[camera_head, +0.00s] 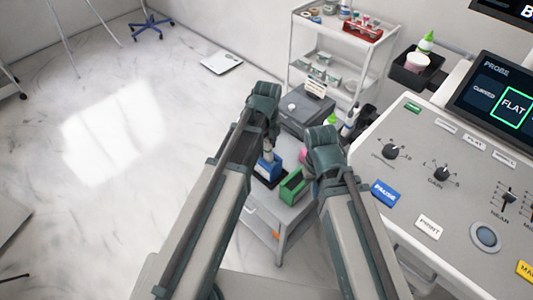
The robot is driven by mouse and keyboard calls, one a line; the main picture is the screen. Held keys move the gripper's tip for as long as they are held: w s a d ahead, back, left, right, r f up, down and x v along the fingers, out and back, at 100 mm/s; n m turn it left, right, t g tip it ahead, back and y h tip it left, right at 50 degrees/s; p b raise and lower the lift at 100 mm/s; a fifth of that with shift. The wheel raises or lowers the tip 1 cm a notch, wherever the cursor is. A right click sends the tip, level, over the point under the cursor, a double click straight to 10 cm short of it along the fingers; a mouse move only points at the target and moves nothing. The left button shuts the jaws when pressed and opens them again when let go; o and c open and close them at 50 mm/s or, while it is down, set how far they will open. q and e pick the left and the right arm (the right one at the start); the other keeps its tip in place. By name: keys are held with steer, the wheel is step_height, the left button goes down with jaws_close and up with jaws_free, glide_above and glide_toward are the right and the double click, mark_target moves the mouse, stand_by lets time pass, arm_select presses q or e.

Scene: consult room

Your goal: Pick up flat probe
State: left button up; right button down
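The flat probe cannot be made out for sure. A blue holder (269,166) and a green holder (292,186) stand on a low grey cabinet (288,217) between my arms. A small pale upright thing (268,153) shows at the blue holder; I cannot tell if it is a probe. My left gripper (264,105) is above and left of the holders, and my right gripper (322,145) is above and right of the green one. Their fingertips are hidden or unclear, so open or shut does not show. No held object shows.
A console (460,190) with knobs and buttons fills the right; its screen (500,100) has FLAT outlined in green. A shelf trolley (335,50) with bottles and a red rack stands behind. A grey box (305,108) is beyond the holders. The floor at left is mostly clear.

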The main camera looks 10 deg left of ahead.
arm_select(q)
jaws_close()
step_height(320, 180, up, 13)
steer(key=p, duration=1.3)
steer(key=shift+r, duration=0.15)
steer(key=shift+f, duration=0.2)
